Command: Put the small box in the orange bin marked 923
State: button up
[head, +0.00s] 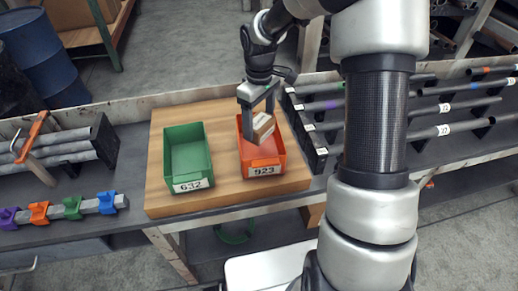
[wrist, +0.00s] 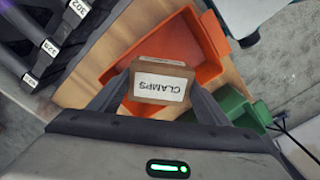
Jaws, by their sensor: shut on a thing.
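The small box (head: 261,128) is brown cardboard with a white label. In the wrist view the box (wrist: 161,82) shows the word CLAMPS on its label. My gripper (head: 258,122) is shut on the box, one finger on each side. It holds the box over the orange bin (head: 263,168), which carries the label 923. The box is within the bin's outline as seen from the head. I cannot tell whether it touches the bin's floor. In the wrist view the orange bin (wrist: 212,40) lies behind the box.
A green bin (head: 188,160) marked 632 stands left of the orange one on a wooden board (head: 160,200). A dark rack with labels (head: 303,130) stands close on the right. Pipes (head: 75,150) and coloured clamps (head: 72,208) lie at the left.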

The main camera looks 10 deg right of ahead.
send_over(259, 152)
notch_tip(259, 152, down, 8)
jog(key=shift+w+d+r+b, duration=0.1)
jog(key=shift+w+r+b, duration=0.1)
jog(key=shift+b, duration=0.2)
jog(key=shift+f, duration=0.15)
jog(key=o, duration=1)
jog(key=shift+s, duration=0.1)
